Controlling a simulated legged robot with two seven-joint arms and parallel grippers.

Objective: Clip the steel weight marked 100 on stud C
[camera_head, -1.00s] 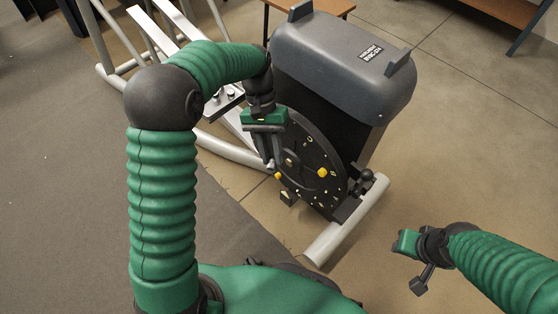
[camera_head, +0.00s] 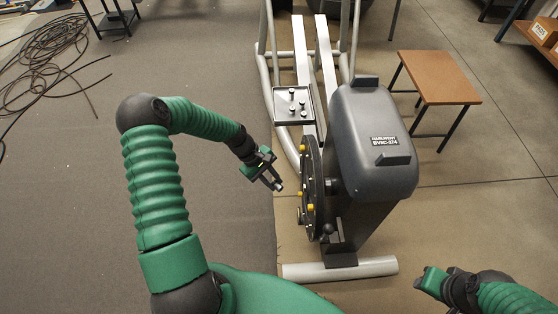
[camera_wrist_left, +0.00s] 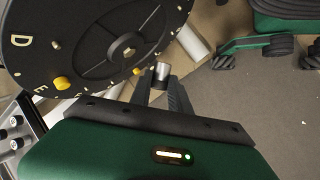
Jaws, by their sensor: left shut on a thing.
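My left gripper (camera_head: 277,184) is shut on a small steel weight (camera_wrist_left: 161,72), a shiny cylinder between its fingertips. No marking on it is readable. In the head view they are left of the black disc (camera_head: 313,185) on the machine's side, with a gap between. The disc shows large in the left wrist view (camera_wrist_left: 95,25), with a letter D, an E, small studs and yellow pieces (camera_wrist_left: 62,83). I cannot make out stud C. My right gripper (camera_head: 432,281) is at the lower right, far from the disc; its fingers are not clear.
A dark tray (camera_head: 281,116) with several steel weights sits on the machine behind the disc. The grey housing (camera_head: 375,130) rises right of the disc, above a pale floor bar (camera_head: 340,269). A wooden stool (camera_head: 437,78) stands right. The mat (camera_head: 70,190) at left is mostly clear.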

